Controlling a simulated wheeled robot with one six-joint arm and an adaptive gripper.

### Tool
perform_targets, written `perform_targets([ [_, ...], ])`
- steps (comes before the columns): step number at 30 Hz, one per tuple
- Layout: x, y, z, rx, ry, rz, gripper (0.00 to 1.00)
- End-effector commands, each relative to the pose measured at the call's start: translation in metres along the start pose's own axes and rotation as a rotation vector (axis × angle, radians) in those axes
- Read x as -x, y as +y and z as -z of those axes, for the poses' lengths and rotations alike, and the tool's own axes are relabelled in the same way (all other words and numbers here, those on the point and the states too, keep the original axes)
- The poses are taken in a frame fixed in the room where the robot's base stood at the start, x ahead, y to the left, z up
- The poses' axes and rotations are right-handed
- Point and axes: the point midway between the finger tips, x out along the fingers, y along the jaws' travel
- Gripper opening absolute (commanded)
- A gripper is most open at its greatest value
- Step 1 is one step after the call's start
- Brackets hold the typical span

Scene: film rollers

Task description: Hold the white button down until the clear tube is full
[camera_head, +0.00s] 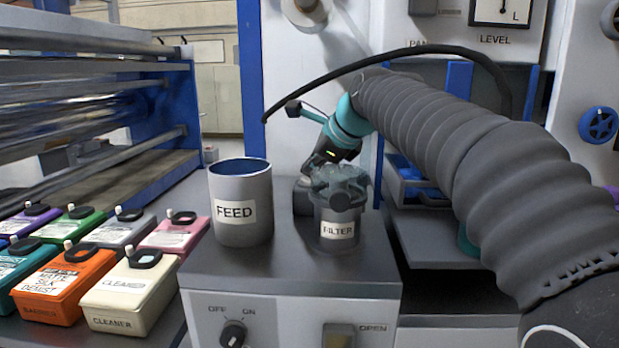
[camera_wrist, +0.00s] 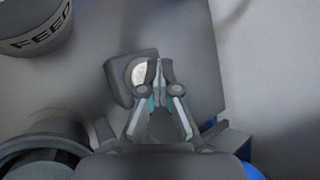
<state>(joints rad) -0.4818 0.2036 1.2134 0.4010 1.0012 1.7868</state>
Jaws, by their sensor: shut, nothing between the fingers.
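The white button (camera_wrist: 139,72) shows in the wrist view as a pale round face in a dark housing (camera_wrist: 118,84). My gripper (camera_wrist: 157,66) is shut and empty, with its fingertips at the button's right edge. They overlap it in the picture, but I cannot tell whether they press it. In the head view my gripper (camera_head: 322,160) is behind the canister marked FILTER (camera_head: 337,212), and its tips are hidden. The housing partly shows there (camera_head: 303,197), left of the canister; the button's face does not. I cannot make out a clear tube in either view.
The grey FEED container (camera_head: 241,205) stands left of the FILTER canister on the same cabinet (camera_head: 300,270). Several coloured cartridges (camera_head: 66,284) lie on the left bench. A LEVEL gauge (camera_head: 502,10) is at the upper right. My arm crosses the right side.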

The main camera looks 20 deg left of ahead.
Motion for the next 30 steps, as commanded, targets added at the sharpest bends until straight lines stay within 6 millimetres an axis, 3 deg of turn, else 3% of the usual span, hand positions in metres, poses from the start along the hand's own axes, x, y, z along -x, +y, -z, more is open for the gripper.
perform_targets([
  [1,-0.012,0.012,0.006,-0.008,0.01,-0.037,0.0],
  [5,-0.011,0.012,0.006,-0.008,0.01,-0.037,0.0],
  [30,0.012,0.002,-0.011,-0.006,0.003,-0.028,0.0],
])
